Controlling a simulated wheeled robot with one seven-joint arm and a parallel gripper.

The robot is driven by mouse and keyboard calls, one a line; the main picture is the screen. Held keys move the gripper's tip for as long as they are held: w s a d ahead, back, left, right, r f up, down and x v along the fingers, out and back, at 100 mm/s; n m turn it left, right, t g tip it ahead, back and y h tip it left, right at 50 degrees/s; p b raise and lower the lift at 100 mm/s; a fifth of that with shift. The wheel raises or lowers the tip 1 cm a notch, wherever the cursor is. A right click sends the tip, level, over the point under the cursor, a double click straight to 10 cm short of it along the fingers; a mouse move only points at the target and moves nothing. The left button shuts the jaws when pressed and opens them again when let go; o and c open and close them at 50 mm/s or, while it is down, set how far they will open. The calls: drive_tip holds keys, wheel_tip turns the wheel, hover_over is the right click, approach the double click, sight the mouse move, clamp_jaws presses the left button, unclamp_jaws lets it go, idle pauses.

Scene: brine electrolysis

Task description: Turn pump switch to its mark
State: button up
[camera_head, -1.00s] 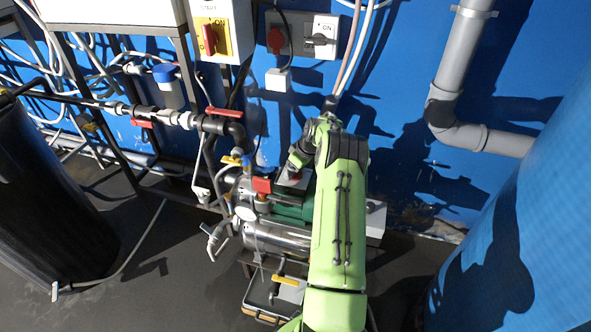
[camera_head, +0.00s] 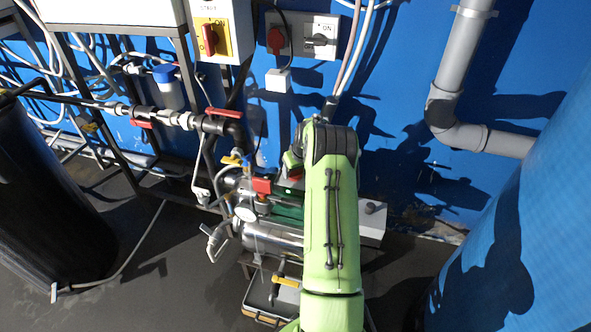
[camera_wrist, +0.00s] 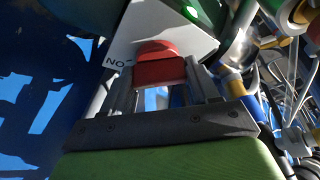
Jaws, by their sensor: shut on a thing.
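In the wrist view, the pump switch is a red knob (camera_wrist: 160,70) on a pale panel (camera_wrist: 160,20). My gripper (camera_wrist: 161,80) is shut on the knob, with one metal finger on each side. Printed letters (camera_wrist: 114,63), reading "NO" in this view, and a short dark mark (camera_wrist: 129,62) lie just left of the knob. The knob's far side and its exact angle to the mark are unclear. In the head view, my green arm hides my gripper. A bit of red (camera_head: 295,174) shows beside the arm near the pump; I cannot tell whether it is the switch.
A steel pump (camera_head: 270,240) with valves and a gauge (camera_head: 245,213) stands left of my arm. Wall switches (camera_head: 320,40) are above. A grey pipe (camera_head: 460,60) and a blue tank (camera_head: 530,230) are at right.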

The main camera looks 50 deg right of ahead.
drive_tip(key=shift+r, duration=0.1)
drive_tip(key=o, duration=1.1)
drive_tip(key=shift+c, duration=0.2)
drive_tip(key=p+v, duration=0.4)
drive_tip(key=v, duration=1.1)
drive_tip(key=shift+s+r, duration=0.15)
drive_tip(key=shift+r, duration=0.1)
